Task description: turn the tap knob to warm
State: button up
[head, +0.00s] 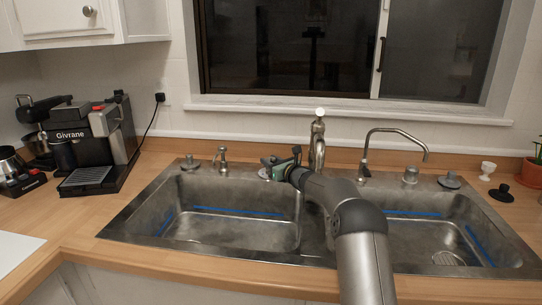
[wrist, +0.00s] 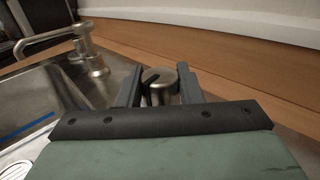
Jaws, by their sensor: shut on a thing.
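A round metal knob (wrist: 159,84) with a dark slot in its top stands on the sink deck in the wrist view. My gripper (wrist: 160,88) has one dark finger on each side of it and is shut on it. In the head view, my gripper (head: 271,169) is low over the deck behind the left basin, left of the main tap (head: 318,143). There the arm and gripper hide much of the knob (head: 264,173). I cannot tell the knob's turn setting.
A soap dispenser (head: 221,159) stands left of my gripper and also shows in the wrist view (wrist: 91,55). A thin curved tap (head: 392,132) stands to the right. The coffee machine (head: 92,143) is at the left. The left basin (head: 235,215) is empty.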

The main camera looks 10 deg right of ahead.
jog(key=o, duration=1)
jog(key=shift+s, duration=0.1)
jog(key=b+v, duration=0.2)
jog(key=v, duration=1.5)
jog(key=shift+s+r+b, duration=0.1)
jog(key=shift+s+b, duration=0.05)
jog(key=shift+b, duration=0.15)
